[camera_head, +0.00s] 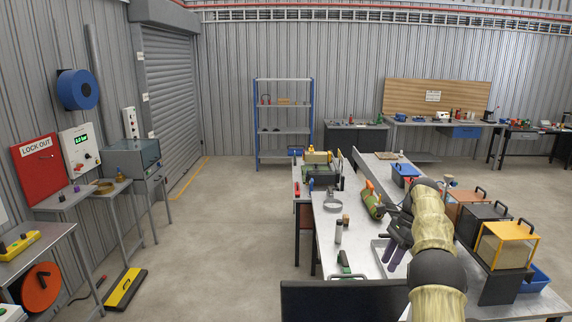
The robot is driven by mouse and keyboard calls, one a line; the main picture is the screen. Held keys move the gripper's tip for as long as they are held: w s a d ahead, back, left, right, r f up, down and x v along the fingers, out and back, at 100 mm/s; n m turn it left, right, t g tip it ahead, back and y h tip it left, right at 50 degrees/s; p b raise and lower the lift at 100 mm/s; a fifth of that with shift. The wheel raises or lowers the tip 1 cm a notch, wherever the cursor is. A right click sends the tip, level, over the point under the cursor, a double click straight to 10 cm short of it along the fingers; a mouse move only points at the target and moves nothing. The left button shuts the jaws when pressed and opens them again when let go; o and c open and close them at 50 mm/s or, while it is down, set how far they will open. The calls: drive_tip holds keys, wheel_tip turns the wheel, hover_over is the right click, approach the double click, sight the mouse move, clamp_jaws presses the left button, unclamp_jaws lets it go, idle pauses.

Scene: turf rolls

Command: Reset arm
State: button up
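My arm, with dark joints and pale tan covers, reaches over the right side of the near workbench (350,232). It bends up and back down at its far end.
A yellow-framed box (506,245) and a blue bin (536,278) stand right of the arm.

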drive_tip(key=s+a+f+n+t+h+b, duration=0.1)
drive_tip(key=s+a+f+n+b, duration=0.3)
drive_tip(key=s, duration=0.6)
drive_tip(key=s+a+f+n+t+h+b, duration=0.2)
drive_tip(key=s+a+f+n+b, duration=0.3)
drive_tip(key=s+f, duration=0.5)
drive_tip(key=s+a+f+n+t+h+b, duration=0.1)
drive_tip(key=s+a+f+n+b, duration=0.4)
drive_tip(key=s+f+n+b, duration=0.2)
drive_tip(key=s+f+n, duration=0.1)
drive_tip(key=s+n, duration=0.1)
drive_tip(key=s, duration=0.1)
drive_tip(key=shift+s+t+b, duration=0.2)
drive_tip(key=shift+t+b, duration=0.15)
drive_tip(key=shift+t, duration=0.05)
drive_tip(key=shift+w+f, duration=0.1)
